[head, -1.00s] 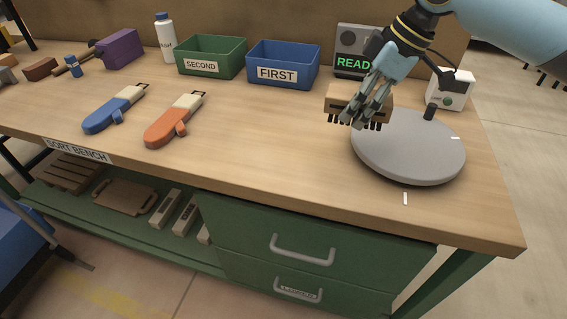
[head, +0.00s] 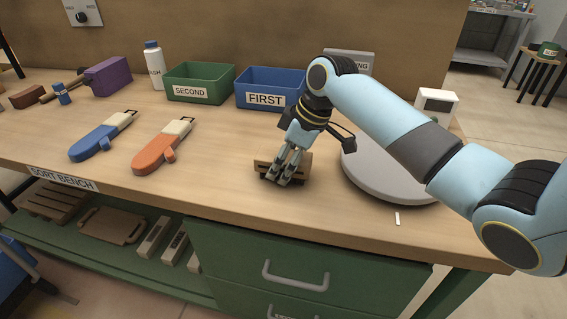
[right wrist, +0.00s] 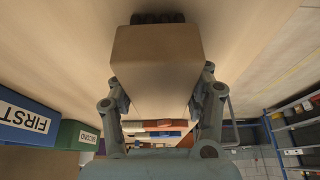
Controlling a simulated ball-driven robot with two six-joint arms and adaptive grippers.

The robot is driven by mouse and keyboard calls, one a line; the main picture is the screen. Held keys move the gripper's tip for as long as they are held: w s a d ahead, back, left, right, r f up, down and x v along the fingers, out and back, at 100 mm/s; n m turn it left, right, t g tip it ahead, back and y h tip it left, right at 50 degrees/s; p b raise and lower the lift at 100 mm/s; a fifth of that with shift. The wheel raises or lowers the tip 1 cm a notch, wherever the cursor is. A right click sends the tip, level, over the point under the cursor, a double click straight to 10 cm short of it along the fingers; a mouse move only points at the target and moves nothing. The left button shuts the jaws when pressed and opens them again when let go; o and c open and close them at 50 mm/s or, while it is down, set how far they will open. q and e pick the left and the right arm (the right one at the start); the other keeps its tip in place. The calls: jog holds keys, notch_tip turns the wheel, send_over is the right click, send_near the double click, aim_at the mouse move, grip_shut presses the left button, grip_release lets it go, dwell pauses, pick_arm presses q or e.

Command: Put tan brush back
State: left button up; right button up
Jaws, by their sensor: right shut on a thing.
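The tan brush (head: 268,163) is a block with dark bristles on its underside. In the head view it is at the bench top, left of the grey round plate; whether the bristles touch the wood I cannot tell. My right gripper (head: 286,174) is shut on it from above, and its fingers hide part of the block. In the right wrist view the brush (right wrist: 158,62) fills the space between the fingers of my right gripper (right wrist: 160,92), with bristles at the far end. My left gripper is not in view.
The grey round plate (head: 385,190) is right of the brush, partly behind my right arm. A blue FIRST bin (head: 272,82) and green SECOND bin (head: 200,82) stand behind. Orange (head: 160,150) and blue (head: 100,138) handled tools lie left. Bare wood surrounds the brush.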

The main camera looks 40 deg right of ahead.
jog(key=shift+f, duration=0.2)
jog(key=o, duration=1.2)
jog(key=shift+r, duration=0.1)
jog(key=shift+d+r, duration=0.1)
jog(key=shift+r, duration=0.25)
jog(key=v, duration=1.1)
jog(key=shift+s+d+r+p, duration=0.1)
jog(key=shift+s+r+p, duration=0.05)
jog(key=shift+p, duration=0.25)
